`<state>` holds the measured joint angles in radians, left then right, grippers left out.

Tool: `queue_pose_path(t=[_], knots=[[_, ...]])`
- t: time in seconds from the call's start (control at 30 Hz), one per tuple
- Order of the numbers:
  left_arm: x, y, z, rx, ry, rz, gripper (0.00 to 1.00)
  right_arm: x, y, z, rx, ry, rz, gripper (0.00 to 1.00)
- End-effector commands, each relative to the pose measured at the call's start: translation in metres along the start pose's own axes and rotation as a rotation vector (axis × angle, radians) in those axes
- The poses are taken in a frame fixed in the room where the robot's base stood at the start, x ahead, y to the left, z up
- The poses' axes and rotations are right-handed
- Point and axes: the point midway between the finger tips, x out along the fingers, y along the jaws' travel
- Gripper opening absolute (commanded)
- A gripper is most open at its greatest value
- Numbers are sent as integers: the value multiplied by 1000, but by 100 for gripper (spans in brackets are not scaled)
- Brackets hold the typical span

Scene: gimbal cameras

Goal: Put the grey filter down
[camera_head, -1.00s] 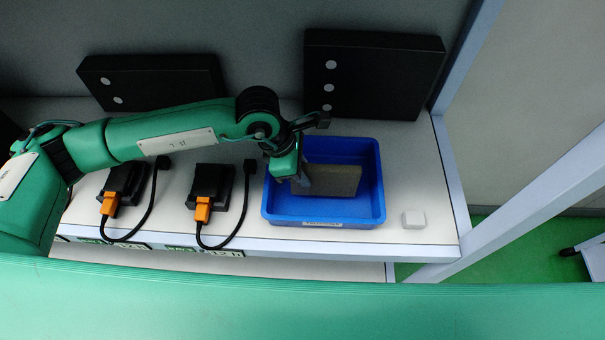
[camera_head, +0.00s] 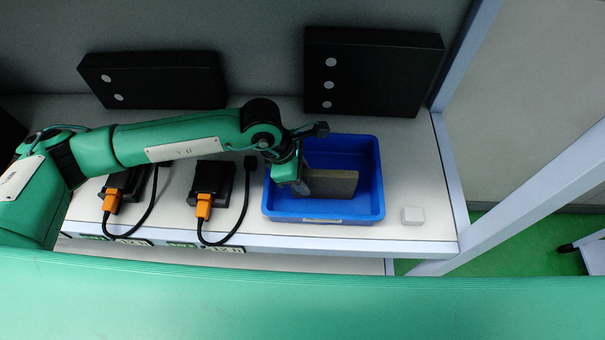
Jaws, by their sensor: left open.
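The grey filter (camera_head: 332,184) is a flat grey-brown block standing on its edge inside the blue bin (camera_head: 364,205). My left gripper (camera_head: 302,187) is open at the filter's left end, low inside the bin. The fingers are small and partly hidden by the wrist, so I cannot tell whether they touch the filter. My right gripper does not show.
Black boxes (camera_head: 372,75) lean at the back. The shelf's front edge (camera_head: 350,245) is close to the bin.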

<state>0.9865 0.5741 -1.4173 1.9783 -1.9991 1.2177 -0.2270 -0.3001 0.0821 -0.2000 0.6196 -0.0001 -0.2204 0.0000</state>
Motion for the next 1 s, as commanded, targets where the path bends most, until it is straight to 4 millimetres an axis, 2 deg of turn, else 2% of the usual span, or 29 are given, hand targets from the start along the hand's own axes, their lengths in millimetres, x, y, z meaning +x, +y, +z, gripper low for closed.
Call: queue_pose_path(t=[0.1,0.17,0.5,0.7,1.0], knots=[[-4,0,2,0,0,0,41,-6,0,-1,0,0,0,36],[-8,1,0,0,-1,2,41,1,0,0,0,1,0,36],[-80,1,0,1,-1,4,41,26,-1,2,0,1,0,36],[-111,1,0,1,0,3,41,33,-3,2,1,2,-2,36],[-123,0,1,0,1,0,41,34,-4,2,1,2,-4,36]])
